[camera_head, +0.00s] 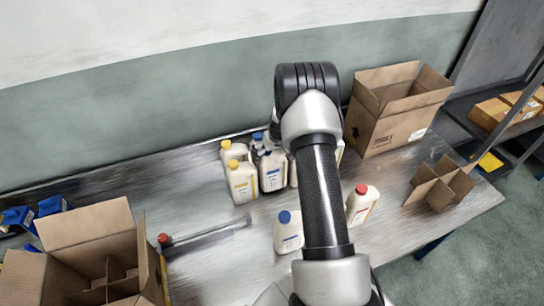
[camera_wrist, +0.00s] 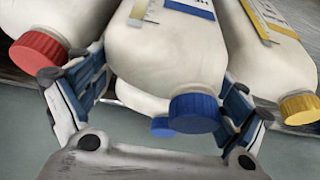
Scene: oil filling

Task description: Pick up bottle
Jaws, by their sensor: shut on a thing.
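In the wrist view, a white bottle with a blue cap (camera_wrist: 195,112) and a blue label lies between the fingers of my gripper (camera_wrist: 158,100). The fingers are shut on its sides. A red-capped bottle (camera_wrist: 35,45) is close outside the left finger, and a yellow-capped bottle (camera_wrist: 270,60) is close outside the right finger. Another blue cap (camera_wrist: 162,127) shows behind the held bottle. In the head view, my arm hides most of the gripper and part of the bottle group; yellow-capped bottles (camera_head: 242,180) stand at the group's left.
A blue-capped bottle (camera_head: 288,232) and a red-capped bottle (camera_head: 362,204) stand nearer on the table (camera_head: 200,190). An open carton (camera_head: 395,110) is at the back right, a cardboard divider (camera_head: 440,184) at the right, and an open divided box (camera_head: 90,235) at the front left.

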